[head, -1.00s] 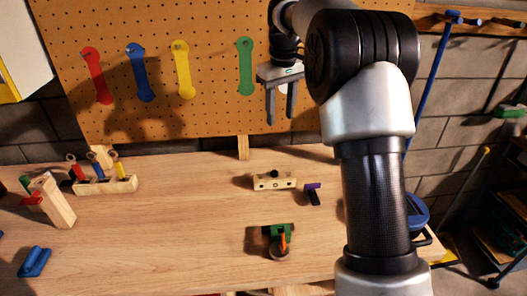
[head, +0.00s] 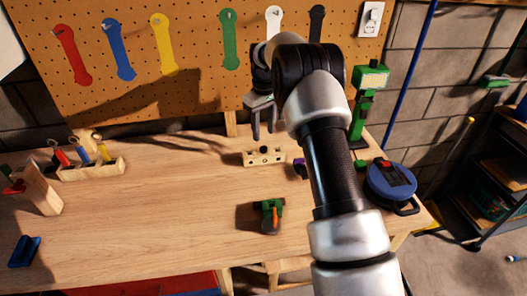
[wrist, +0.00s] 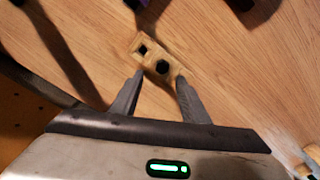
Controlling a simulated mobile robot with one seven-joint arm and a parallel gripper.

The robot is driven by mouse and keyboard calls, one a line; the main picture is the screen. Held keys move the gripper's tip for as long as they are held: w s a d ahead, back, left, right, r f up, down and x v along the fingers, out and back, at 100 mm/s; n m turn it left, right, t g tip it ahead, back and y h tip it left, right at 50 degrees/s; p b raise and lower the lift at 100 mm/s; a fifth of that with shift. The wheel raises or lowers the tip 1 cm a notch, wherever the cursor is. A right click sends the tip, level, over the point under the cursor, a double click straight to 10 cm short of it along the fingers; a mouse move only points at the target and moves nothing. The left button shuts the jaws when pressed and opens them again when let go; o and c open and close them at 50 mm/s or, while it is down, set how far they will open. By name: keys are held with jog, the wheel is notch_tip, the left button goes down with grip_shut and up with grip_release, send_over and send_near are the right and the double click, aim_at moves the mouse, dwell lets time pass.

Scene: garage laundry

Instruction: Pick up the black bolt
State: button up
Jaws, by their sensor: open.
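The black bolt (head: 264,150) is a small dark knob on top of a light wooden block (head: 250,159) on the workbench. In the wrist view the bolt (wrist: 162,67) is a dark round head in the block (wrist: 150,58), beside a dark square hole. My gripper (head: 264,136) is open and empty, pointing down above the block. In the wrist view the fingertips (wrist: 160,79) lie on either side of the bolt's end of the block. Whether they are level with the bolt I cannot tell.
A purple and black piece (head: 299,168) lies right of the block, partly behind my arm. A green and orange tool (head: 269,215) stands nearer the front. A blue round device (head: 388,184) is at right. The pegboard (head: 190,100) rises behind. The bench's left middle is clear.

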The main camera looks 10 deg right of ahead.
aim_at(262, 147)
jog(key=shift+a+f+p, duration=0.2)
jog(key=shift+f+p, duration=0.3)
jog(key=shift+f, duration=2.55)
grip_shut()
